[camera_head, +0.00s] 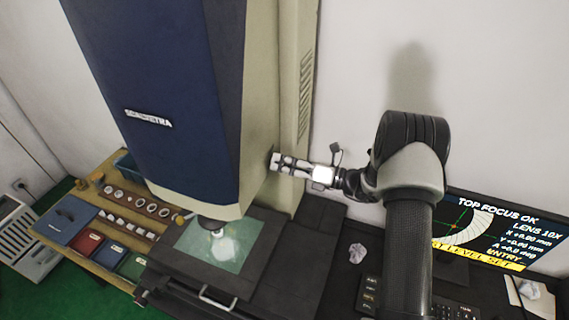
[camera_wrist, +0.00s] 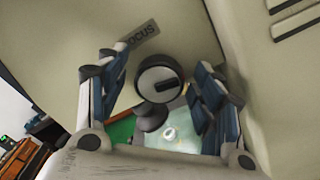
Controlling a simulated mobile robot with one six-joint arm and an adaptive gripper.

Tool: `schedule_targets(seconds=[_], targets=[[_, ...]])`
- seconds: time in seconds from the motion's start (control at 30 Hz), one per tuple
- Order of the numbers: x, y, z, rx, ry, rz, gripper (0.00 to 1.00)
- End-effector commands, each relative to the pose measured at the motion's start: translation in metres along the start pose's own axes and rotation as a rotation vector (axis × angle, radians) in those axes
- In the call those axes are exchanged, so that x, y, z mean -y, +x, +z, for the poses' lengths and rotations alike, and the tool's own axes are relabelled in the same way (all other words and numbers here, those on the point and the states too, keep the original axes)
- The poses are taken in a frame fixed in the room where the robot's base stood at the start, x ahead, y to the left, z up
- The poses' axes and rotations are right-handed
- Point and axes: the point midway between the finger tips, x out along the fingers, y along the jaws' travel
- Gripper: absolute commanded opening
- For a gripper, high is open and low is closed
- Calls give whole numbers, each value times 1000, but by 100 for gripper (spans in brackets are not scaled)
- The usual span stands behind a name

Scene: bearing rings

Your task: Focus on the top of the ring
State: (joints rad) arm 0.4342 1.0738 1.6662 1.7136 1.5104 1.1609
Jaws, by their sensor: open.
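The monitor (camera_head: 490,232) reads "TOP FOCUS OK", "LENS 10X", X and Y +0.00 mm, A +0.0 deg, and shows part of a pale ring.
The blue and cream measuring machine (camera_head: 150,70) towers over its stage (camera_head: 190,240). At left, a wooden bench (camera_head: 95,258) carries a row of rings and several coloured boxes. A keyboard (camera_head: 455,308) and crumpled paper (camera_head: 357,251) lie near my arm.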

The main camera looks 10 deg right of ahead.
Motion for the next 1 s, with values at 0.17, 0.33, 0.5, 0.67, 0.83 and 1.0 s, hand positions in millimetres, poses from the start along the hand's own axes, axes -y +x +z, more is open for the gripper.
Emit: schedule_targets(seconds=[0.17, 0.33, 0.5, 0.67, 0.83, 1.0], targets=[[0, -2, 0, 0, 0, 0, 61], [1, -20, 1, 3, 0, -3, 61], [1, -57, 1, 5, 0, -4, 61], [1, -90, 1, 4, 0, -3, 61], [0, -112, 0, 1, 0, -2, 61], [0, -120, 0, 0, 0, 0, 61]])
